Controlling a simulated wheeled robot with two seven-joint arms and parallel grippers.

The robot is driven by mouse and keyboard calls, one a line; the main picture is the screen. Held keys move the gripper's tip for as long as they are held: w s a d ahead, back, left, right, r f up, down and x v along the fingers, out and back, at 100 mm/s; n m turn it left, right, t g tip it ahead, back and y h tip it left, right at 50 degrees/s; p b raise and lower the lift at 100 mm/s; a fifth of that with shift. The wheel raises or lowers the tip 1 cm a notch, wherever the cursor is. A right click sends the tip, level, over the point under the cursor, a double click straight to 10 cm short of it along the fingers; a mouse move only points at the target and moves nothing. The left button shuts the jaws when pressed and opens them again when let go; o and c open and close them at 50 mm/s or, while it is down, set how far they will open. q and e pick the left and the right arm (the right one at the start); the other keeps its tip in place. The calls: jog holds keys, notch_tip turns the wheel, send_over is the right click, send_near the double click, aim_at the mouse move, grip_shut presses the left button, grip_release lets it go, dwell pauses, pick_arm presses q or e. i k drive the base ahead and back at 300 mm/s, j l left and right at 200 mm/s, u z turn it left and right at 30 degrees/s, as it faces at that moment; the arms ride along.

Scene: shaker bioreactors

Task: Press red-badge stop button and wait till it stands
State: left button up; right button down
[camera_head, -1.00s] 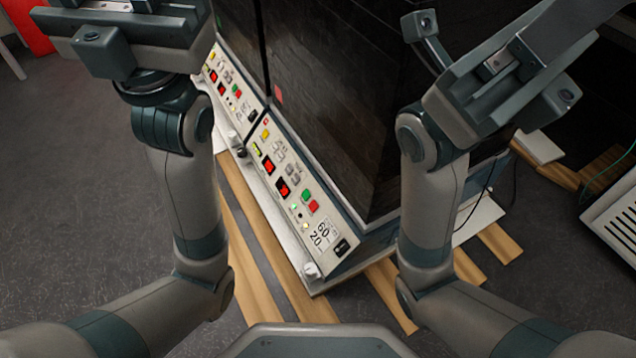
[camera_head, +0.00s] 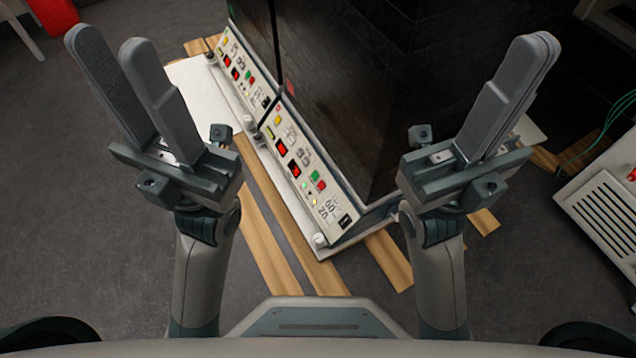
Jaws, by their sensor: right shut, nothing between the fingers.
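Two dark shaker units stand side by side, each with a sloped control panel. The near panel (camera_head: 305,170) has red lit displays (camera_head: 294,170), a green button (camera_head: 314,175), a red button (camera_head: 321,185) and the figures 60 and 20. The far panel (camera_head: 238,68) has similar displays and buttons, too small to read. A small red badge (camera_head: 290,88) sits on the near unit's dark front, beside the seam between the units. My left gripper (camera_head: 110,45) is open and empty, left of the panels. My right gripper (camera_head: 535,48) is shut and empty, right of the near unit. Neither touches a panel.
The units stand on a pale base over wooden slats (camera_head: 270,255). White knobs (camera_head: 319,240) stick out at the base's front edge. A white vented box (camera_head: 605,210) with green cables stands at the right.

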aim_at(321, 185)
jog(key=j+z, duration=0.2)
jog(key=j, duration=0.45)
jog(key=j+z, duration=0.25)
jog(key=j, duration=0.4)
jog(key=j+z, duration=0.2)
jog(key=j, duration=0.4)
jog(key=k+j+z, duration=0.2)
jog(key=j, duration=0.4)
